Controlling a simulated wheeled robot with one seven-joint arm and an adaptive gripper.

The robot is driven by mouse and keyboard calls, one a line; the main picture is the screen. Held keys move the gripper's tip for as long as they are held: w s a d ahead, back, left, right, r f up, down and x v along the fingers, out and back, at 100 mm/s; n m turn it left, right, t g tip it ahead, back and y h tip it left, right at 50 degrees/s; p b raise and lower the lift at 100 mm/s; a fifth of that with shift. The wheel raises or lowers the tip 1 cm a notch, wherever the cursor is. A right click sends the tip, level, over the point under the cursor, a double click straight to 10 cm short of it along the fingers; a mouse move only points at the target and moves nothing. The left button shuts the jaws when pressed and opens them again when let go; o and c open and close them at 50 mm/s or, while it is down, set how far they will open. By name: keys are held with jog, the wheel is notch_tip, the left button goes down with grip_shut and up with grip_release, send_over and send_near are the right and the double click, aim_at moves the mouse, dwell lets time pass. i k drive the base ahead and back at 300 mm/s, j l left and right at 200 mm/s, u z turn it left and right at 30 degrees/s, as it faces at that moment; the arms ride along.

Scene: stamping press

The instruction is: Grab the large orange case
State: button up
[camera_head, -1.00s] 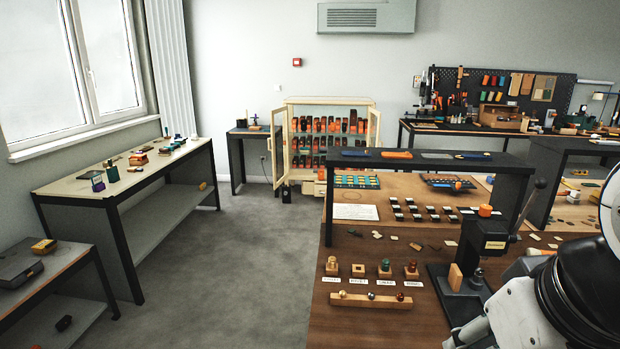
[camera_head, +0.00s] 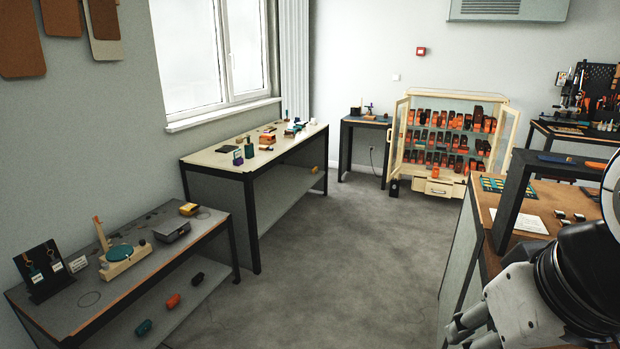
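Several orange and dark cases stand in rows on the shelves of the open cabinet (camera_head: 443,183) at the back. At this distance I cannot tell which of them is the large orange case. A small orange object (camera_head: 435,172) sits low at the cabinet's front. Another orange object (camera_head: 173,300) lies on the lower shelf of the near left table.
The near left table (camera_head: 85,325) and the cream-topped table (camera_head: 225,165) line the left wall. The wooden workbench (camera_head: 478,205) with its black raised shelf (camera_head: 512,195) stands at right. The grey floor between them is clear up to the cabinet.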

aim_at(435, 169)
jog(key=i+j+u, duration=0.45)
jog(key=j, duration=0.2)
jog(key=i+j+u, duration=0.45)
jog(key=i+j+z, duration=0.1)
jog(key=i+z, duration=0.2)
jog(key=i, duration=0.25)
jog(key=i+j+z, duration=0.3)
jog(key=i, duration=0.25)
jog(key=i+l+z, duration=0.35)
jog(key=i, duration=0.2)
jog(key=i+z, duration=0.4)
jog(key=i, duration=0.15)
jog(key=i+j+z, duration=0.15)
jog(key=i+z, duration=0.2)
jog(key=i, duration=0.2)
jog(key=i+j+z, duration=0.15)
jog(key=i, duration=1.75)
jog(key=i+l+z, duration=0.1)
jog(key=i, duration=0.85)
jog(key=i+l, duration=0.25)
jog(key=i, duration=0.65)
jog(key=i+l+u, duration=0.15)
jog(key=i, duration=0.35)
jog(key=l, duration=0.1)
